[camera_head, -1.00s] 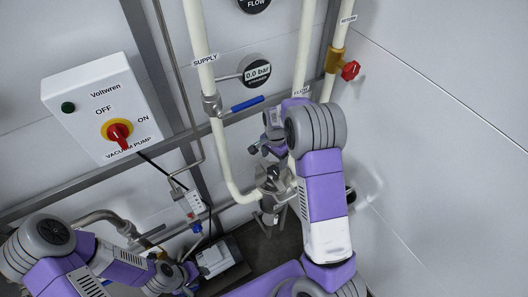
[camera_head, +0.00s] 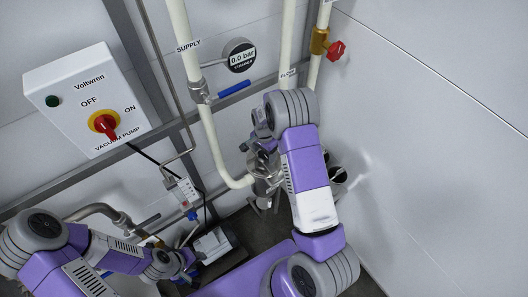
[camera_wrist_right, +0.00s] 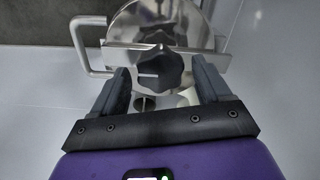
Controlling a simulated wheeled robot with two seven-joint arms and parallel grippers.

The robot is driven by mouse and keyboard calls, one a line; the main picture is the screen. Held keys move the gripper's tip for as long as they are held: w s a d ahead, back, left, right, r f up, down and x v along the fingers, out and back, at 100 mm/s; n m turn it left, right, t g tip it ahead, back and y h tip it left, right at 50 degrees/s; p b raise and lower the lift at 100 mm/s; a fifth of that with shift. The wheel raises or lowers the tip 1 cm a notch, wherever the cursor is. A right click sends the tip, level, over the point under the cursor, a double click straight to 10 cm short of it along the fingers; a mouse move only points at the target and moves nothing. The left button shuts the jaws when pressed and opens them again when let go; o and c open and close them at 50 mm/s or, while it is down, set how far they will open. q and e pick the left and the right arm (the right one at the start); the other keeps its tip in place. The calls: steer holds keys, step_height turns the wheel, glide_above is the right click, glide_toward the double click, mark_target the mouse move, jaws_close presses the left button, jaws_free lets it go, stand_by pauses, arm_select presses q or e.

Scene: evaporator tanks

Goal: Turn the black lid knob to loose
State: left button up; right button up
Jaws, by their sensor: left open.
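The black lobed knob (camera_wrist_right: 158,70) with a white line pointing left sits on a steel bar across the round steel lid (camera_wrist_right: 185,20) in the right wrist view. My right gripper (camera_wrist_right: 160,75) is open, its two dark fingers on either side of the knob, with small gaps showing. In the head view the knob is hidden, and the steel tank (camera_head: 265,178) is partly covered by my right arm. My left gripper (camera_head: 186,262) is open at the lower left, low and well away from the tank.
A vacuum pump switch box (camera_head: 88,98) hangs on the left wall. A pressure gauge (camera_head: 240,56), a blue-handled valve (camera_head: 233,89), a red valve knob (camera_head: 336,50) and white pipes are behind the tank. A curved steel handle (camera_wrist_right: 88,45) stands left of the lid.

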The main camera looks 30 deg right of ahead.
steer(key=c, duration=0.9)
steer(key=shift+c, duration=0.2)
